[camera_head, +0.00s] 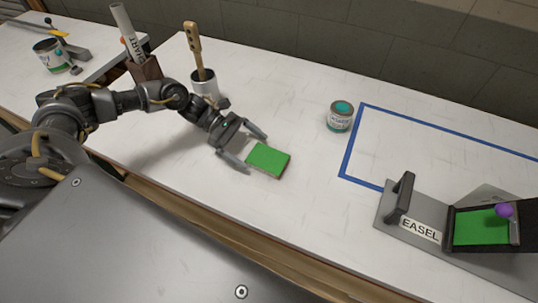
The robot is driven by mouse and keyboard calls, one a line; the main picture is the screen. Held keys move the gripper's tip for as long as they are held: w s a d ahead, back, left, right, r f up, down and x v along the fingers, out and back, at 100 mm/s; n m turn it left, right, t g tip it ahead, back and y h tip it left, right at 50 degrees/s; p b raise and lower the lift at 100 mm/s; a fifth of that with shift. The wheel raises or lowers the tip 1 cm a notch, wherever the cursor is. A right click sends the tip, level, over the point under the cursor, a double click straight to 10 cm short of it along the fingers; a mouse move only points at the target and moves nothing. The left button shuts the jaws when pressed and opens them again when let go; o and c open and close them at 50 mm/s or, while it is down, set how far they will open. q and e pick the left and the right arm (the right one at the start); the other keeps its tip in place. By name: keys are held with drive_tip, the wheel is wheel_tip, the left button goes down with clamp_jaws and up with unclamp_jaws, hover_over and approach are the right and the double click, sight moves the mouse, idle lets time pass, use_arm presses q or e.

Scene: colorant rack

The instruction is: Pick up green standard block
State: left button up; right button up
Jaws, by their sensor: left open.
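The green block (268,159) lies flat on the white table, a thin piece with a bright green top. My left gripper (256,153) is open, with its fingers pointing at the block's left side. One finger shows near the block's upper left corner and the other near its lower left edge. I cannot tell from this view whether the fingers touch the block or how high they are. My right gripper is not in view.
A paint can (340,116) stands right of the block, beside a blue outline (354,138). The easel device (420,224) with a green panel is at right. A cup (204,84) with a wooden utensil stands behind my left arm. The table around the block is clear.

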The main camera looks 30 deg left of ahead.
sight(268, 158)
use_arm(q)
drive_tip(key=shift+s+d+f, duration=0.1)
drive_tip(key=shift+d+f, duration=0.1)
drive_tip(key=shift+d, duration=0.35)
drive_tip(key=shift+d+r+p, duration=0.1)
drive_tip(key=shift+d+p, duration=0.1)
drive_tip(key=shift+p, duration=0.15)
drive_tip(key=p+x, duration=0.1)
drive_tip(key=x, duration=0.1)
drive_tip(key=p+x, duration=0.2)
drive_tip(key=shift+w+d+r, duration=0.2)
drive_tip(key=shift+w+d, duration=0.05)
drive_tip(key=shift+d+f, duration=0.2)
drive_tip(key=shift+f, duration=0.05)
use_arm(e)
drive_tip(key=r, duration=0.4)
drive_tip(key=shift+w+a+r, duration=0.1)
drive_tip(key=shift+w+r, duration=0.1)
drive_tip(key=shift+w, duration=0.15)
use_arm(q)
drive_tip(key=shift+c, duration=0.5)
drive_tip(key=c, duration=0.9)
drive_tip(key=shift+c, duration=0.5)
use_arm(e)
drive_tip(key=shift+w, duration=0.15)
use_arm(q)
drive_tip(key=shift+r, duration=0.1)
